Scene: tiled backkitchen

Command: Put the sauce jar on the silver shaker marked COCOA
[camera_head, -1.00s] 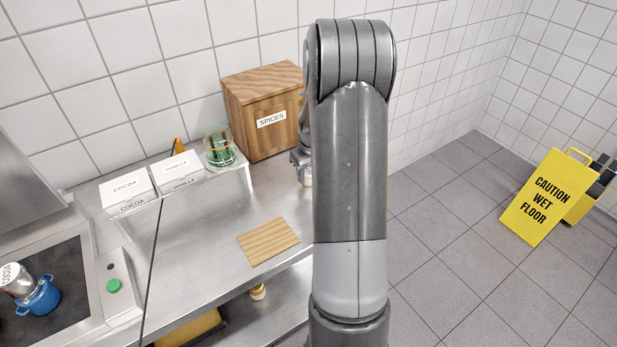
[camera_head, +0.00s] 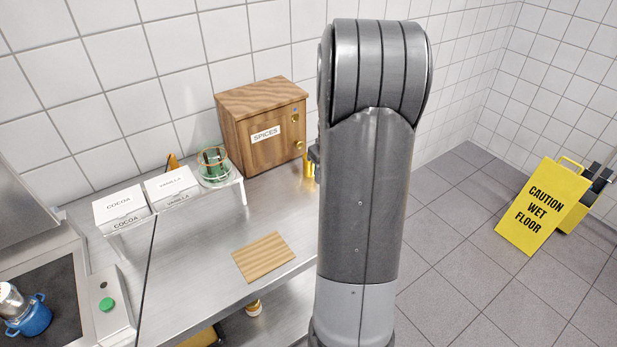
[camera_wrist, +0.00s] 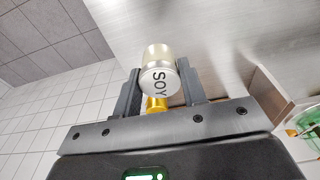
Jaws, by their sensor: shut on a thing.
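My gripper (camera_wrist: 158,92) is shut on a small silver jar (camera_wrist: 158,58) with a pale lid reading SOY, seen in the wrist view. In the head view my arm hides the jar and most of the gripper; only an edge of the gripper shows beside the spice box. The silver shaker (camera_head: 10,299) is at the far left edge of the head view, by a blue pot (camera_head: 32,318) on the dark stovetop. Its lettering is cut off now; an earlier frame shows COCOA on its top. Whether it stands in or behind the pot is unclear.
A wooden SPICES box (camera_head: 262,125) stands at the back, with a gold item (camera_head: 309,167) beside it. White boxes marked COCOA (camera_head: 121,206) and VANILLA (camera_head: 171,184) and a green glass vessel (camera_head: 214,167) are on a raised rack. A wooden board (camera_head: 263,257) lies on the steel counter.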

